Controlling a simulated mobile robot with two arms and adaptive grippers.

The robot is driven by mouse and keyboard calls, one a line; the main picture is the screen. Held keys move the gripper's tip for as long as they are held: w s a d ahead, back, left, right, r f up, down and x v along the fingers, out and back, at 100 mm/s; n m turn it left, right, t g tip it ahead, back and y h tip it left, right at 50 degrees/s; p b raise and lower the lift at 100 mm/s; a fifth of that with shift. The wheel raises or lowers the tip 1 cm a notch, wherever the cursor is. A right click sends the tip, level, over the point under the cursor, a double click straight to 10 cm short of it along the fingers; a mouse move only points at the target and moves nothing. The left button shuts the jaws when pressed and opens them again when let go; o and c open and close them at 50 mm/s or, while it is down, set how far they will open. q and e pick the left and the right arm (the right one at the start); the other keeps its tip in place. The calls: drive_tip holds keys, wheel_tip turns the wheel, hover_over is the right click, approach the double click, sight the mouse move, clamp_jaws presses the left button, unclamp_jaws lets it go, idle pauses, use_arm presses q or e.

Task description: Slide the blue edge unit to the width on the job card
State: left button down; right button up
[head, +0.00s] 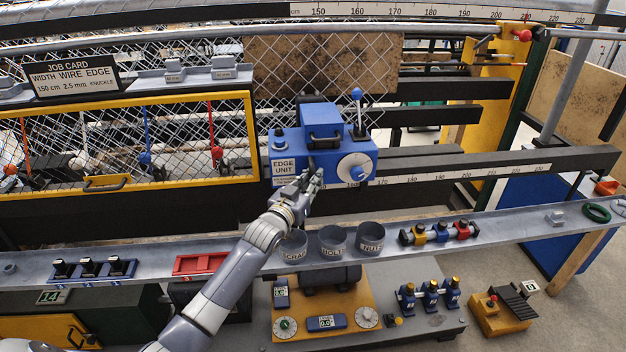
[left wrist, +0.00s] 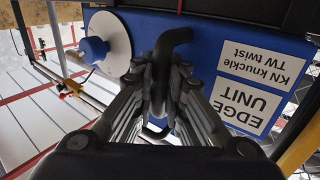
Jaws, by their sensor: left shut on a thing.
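The blue edge unit (head: 340,145) sits on the rail in front of the chainlink mesh. It has a blue-knobbed lever, a white dial and an EDGE UNIT label. My left gripper (head: 314,178) is at its front, left of the dial. In the left wrist view, the gripper (left wrist: 160,80) is shut on the black handle (left wrist: 173,40) of the edge unit (left wrist: 203,35). The job card (head: 72,77) reads width 150 cm, wire 2.5 mm, edge knuckle. The lower scale (head: 450,172) shows about 160 and 170 beside the unit; lower marks are hidden. My right gripper is not visible.
An upper cm scale (head: 420,12) runs along the top. A yellow-framed guard (head: 252,130) stands directly left of the unit. Below is a grey shelf (head: 380,252) with cups, a red tray (head: 200,264) and coloured clamps (head: 440,233). The rail right of the unit looks clear.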

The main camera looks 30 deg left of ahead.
use_arm(q)
drive_tip(key=shift+a+f, duration=0.15)
drive_tip(key=shift+f, duration=0.1)
drive_tip(key=c, duration=1.7)
unclamp_jaws()
drive_tip(key=shift+s, duration=0.1)
drive_tip(key=shift+o, duration=0.5)
drive_tip(key=shift+s+a+r, duration=0.1)
drive_tip(key=shift+a+r, duration=0.1)
drive_tip(key=shift+d, duration=0.15)
drive_tip(key=s, duration=1.2)
